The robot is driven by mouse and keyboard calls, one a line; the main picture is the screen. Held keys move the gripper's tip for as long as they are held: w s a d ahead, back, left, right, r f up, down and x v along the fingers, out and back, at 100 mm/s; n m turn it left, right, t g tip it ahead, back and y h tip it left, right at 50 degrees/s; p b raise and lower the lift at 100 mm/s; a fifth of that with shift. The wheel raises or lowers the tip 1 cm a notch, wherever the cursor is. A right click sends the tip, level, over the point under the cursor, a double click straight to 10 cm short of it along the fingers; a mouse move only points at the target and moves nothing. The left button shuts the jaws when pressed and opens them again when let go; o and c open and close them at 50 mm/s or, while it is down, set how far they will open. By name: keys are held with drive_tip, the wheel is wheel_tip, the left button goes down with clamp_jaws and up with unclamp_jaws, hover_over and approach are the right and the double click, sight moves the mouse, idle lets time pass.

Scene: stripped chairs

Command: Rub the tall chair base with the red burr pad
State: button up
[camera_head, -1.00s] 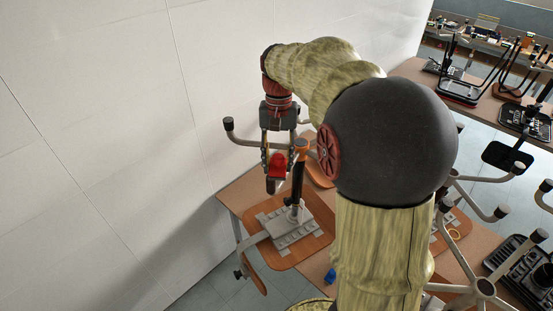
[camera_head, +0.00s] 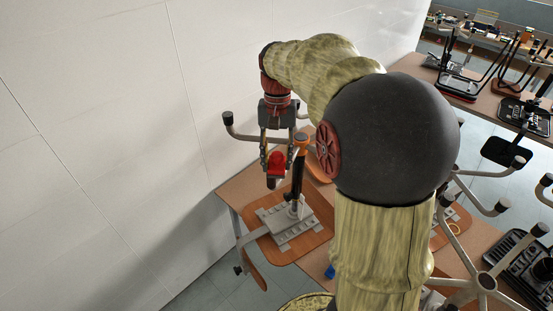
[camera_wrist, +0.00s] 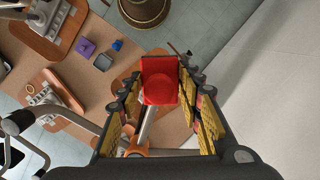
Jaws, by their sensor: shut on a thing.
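My gripper (camera_head: 276,158) is shut on the red burr pad (camera_head: 277,164), which hangs between its fingers. In the wrist view, the square red pad with a raised round middle (camera_wrist: 160,86) sits between the yellow-lined fingers. Just right of the pad in the head view stands a dark upright column with an orange top (camera_head: 302,140), rising from a grey plate on a wooden seat. The orange part also shows low in the wrist view (camera_wrist: 136,151). Whether pad and column touch, I cannot tell. Grey legs with dark ends (camera_head: 228,118) show behind my gripper; my arm hides part of them.
The upturned wooden seat (camera_head: 318,236) lies on a brown table (camera_head: 235,195) beside a white wall (camera_head: 100,120). More chair parts and a star base (camera_head: 486,282) stand at right. A blue item (camera_wrist: 117,44) and purple block (camera_wrist: 85,47) lie on the table.

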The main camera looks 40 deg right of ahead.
drive_tip(key=shift+d+r+p, duration=0.15)
drive_tip(key=shift+r+p, duration=0.15)
drive_tip(key=shift+p, duration=0.05)
drive_tip(key=shift+d+r+p, duration=0.25)
drive_tip(key=shift+r+p, duration=0.1)
drive_tip(key=shift+r, duration=0.65)
drive_tip(key=shift+a+r+p, duration=0.3)
drive_tip(key=shift+r+p, duration=0.25)
drive_tip(key=shift+r, duration=0.15)
wheel_tip(320, 180, up, 2)
drive_tip(key=shift+d+r+p, duration=0.1)
drive_tip(key=shift+d+p, duration=0.05)
drive_tip(key=shift+p, duration=0.75)
drive_tip(key=shift+r+p, duration=0.7)
drive_tip(key=shift+r, duration=0.3)
